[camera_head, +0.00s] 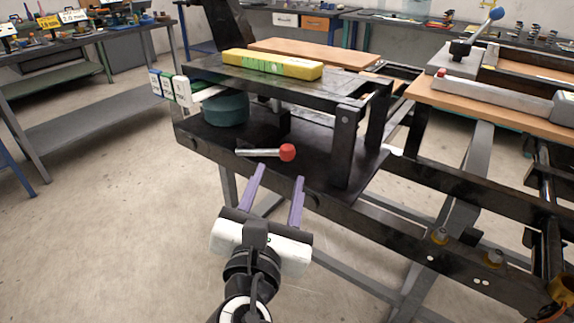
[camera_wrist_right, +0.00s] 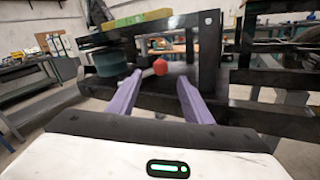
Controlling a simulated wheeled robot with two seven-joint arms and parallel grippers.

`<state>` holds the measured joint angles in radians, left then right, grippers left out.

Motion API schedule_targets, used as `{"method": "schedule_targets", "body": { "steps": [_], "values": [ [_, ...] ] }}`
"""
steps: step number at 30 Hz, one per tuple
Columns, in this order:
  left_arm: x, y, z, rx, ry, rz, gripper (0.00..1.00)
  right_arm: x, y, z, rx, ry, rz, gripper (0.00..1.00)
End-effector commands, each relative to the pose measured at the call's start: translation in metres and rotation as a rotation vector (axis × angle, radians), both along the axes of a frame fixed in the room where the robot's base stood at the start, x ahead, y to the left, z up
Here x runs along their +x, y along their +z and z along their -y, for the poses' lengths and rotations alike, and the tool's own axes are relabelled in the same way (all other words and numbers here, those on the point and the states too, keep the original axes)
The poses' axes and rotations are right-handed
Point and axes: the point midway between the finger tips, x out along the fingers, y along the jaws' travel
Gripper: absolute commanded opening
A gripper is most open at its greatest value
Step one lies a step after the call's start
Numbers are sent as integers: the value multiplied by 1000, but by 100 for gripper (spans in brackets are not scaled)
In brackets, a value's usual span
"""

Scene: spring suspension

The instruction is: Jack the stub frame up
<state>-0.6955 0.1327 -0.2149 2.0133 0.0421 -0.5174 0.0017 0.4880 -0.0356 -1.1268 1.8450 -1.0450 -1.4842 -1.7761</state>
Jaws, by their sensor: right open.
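The black stub frame (camera_head: 345,145) stands on a dark base plate at the bench's near left end. A teal cylinder (camera_head: 225,109) sits under its top plate; it also shows in the wrist view (camera_wrist_right: 111,63). A metal lever with a red knob (camera_head: 287,152) sticks out level in front, and the red knob (camera_wrist_right: 160,67) also shows in the wrist view. My right gripper (camera_head: 279,174) is open and empty, its purple fingers pointing at the lever. In the wrist view the knob appears between the fingertips. I cannot tell any contact. My left gripper is not in view.
A yellow-green box (camera_head: 272,64) lies on the top plate. White and green cartons (camera_head: 172,88) are at its left end. Black rails run right, below a wooden board (camera_head: 500,108) with a grey lever tool. Open floor (camera_head: 110,240) lies to the left.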

Motion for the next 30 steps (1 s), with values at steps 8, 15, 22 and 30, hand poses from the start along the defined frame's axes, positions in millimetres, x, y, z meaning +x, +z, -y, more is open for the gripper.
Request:
{"method": "schedule_targets", "body": {
  "steps": [8, 15, 22, 30],
  "values": [
    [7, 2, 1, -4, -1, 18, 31, 36, -1, 6, -2, -2, 4, 45],
    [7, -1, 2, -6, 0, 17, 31, 78, -1, 13, -1, -3, 2, 45],
    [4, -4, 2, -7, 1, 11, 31, 99, -1, 16, 0, -1, 2, 45],
    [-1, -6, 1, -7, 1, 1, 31, 101, -1, 16, 1, 0, 1, 45]
  ]
}}
